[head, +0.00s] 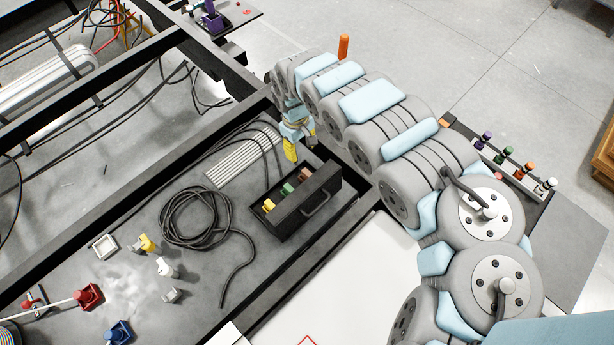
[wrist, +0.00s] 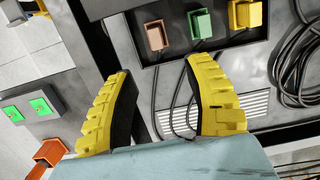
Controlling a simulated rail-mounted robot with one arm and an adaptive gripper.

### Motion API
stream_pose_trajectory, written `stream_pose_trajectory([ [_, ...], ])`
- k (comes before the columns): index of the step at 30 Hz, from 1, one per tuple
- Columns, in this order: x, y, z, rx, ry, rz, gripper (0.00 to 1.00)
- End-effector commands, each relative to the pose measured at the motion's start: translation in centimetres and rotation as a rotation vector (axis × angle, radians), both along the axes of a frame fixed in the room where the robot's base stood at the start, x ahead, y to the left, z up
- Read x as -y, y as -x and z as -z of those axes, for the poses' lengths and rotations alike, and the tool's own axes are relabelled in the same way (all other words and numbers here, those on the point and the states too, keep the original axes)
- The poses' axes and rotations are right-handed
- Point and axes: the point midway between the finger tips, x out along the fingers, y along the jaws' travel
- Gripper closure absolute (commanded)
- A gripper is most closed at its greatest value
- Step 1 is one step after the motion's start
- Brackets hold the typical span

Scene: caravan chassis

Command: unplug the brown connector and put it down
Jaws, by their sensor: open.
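The brown connector (head: 304,174) sits plugged in a row on a black box (head: 318,205) with a handle, beside a green connector (head: 287,189) and a yellow connector (head: 268,205). In the wrist view the brown connector (wrist: 155,36) is at the top, just beyond the fingertips, with the green (wrist: 200,23) and yellow (wrist: 244,14) ones to its right. My gripper (head: 300,149) points down near the far end of the box. In the wrist view my gripper (wrist: 160,70) has its yellow fingers wide apart with nothing between them.
A coil of black cable (head: 197,245) lies left of the box on the grey panel. Loose yellow (head: 147,243), white (head: 165,267), red (head: 88,295) and blue (head: 118,332) connectors lie further left. Dark frame beams border the panel. Black cables pass behind my fingers.

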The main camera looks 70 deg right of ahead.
Motion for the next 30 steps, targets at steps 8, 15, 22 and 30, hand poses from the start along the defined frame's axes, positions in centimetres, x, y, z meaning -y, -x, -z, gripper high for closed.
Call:
stream_pose_trajectory([
  [8,-0.3,0.3,3.6,0.002,-0.002,0.000,0.48],
  [15,-0.4,0.7,6.4,0.001,-0.004,0.001,0.48],
  [22,-0.3,0.9,8.0,0.002,0.001,0.000,0.48],
  [30,-0.3,1.0,8.8,0.002,0.000,0.000,0.48],
])
